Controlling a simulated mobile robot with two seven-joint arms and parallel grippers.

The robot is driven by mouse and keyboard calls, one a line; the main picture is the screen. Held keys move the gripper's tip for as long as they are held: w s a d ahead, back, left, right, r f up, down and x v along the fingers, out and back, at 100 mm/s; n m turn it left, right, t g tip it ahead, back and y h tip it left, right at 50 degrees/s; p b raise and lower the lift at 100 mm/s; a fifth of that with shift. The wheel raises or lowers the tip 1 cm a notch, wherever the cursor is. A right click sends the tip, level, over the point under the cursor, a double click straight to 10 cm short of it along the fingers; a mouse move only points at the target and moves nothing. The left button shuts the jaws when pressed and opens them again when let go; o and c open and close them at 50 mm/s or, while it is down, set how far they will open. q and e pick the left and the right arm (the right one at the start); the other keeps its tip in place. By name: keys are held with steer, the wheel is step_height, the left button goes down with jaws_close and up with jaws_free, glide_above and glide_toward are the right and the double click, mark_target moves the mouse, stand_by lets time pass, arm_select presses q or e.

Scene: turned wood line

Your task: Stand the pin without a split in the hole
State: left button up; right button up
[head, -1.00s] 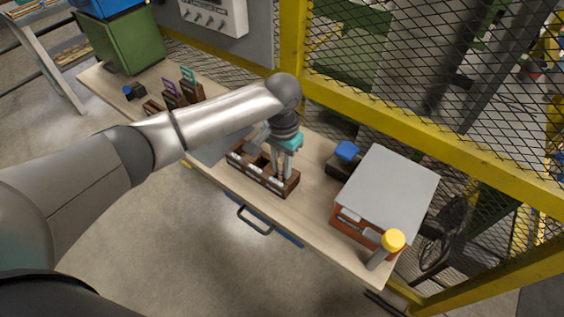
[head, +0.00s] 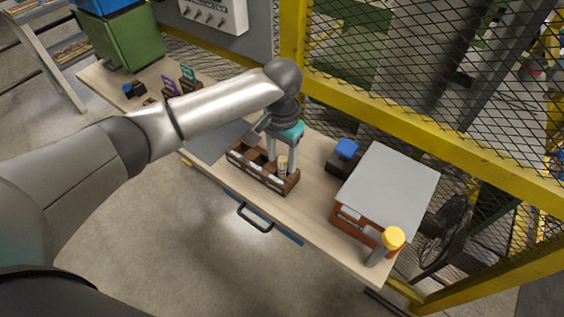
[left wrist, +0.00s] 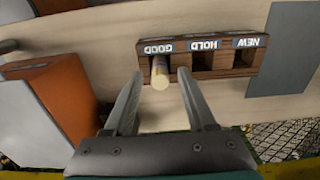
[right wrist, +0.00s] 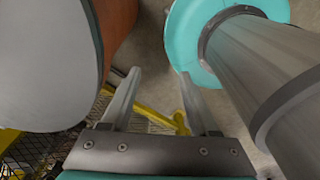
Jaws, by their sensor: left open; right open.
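A pale wooden pin (head: 283,165) stands in the end compartment at the right of a dark wooden rack (head: 264,181) on the bench. In the left wrist view this pin (left wrist: 160,74) is in the compartment labelled GOOD; the HOLD and NEW compartments look empty. Whether the pin has a split cannot be told. My left gripper (head: 282,152) is open just above and behind the pin, apart from it. In the left wrist view the pin shows between its fingers. My right gripper (right wrist: 160,73) is open and empty, outside the head view. No separate round hole can be made out.
Right of the rack stand a dark box with a blue top (head: 346,150), an orange box under a grey panel (head: 392,185) and a yellow-capped post (head: 393,239). A grey sheet (head: 213,146) lies left of the rack. Yellow-framed mesh (head: 400,100) runs behind the bench.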

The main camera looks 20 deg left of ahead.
arm_select(q)
step_height(320, 180, up, 10)
steer(key=p, duration=0.1)
steer(key=shift+r, duration=0.25)
steer(key=s+d+f+m+t+h, duration=0.1)
steer(key=s+d+f+t+h, duration=0.15)
steer(key=s+d+f, duration=0.65)
steer(key=s+a+f+n+t+y, duration=0.1)
steer(key=s+a+f+n+y, duration=0.15)
steer(key=s+a, duration=1.1)
step_height(320, 180, down, 30)
steer(key=s+g+b, duration=0.1)
steer(key=s+b, duration=0.2)
steer(key=b, duration=0.4)
steer(key=s+a+f+g+b, duration=0.1)
steer(key=s+f+b, duration=0.3)
steer(key=s+f, duration=1)
step_height(320, 180, down, 4)
steer(key=shift+s+a+r+b, duration=0.1)
steer(key=shift+s+a+b, duration=0.25)
steer(key=shift+b, duration=0.05)
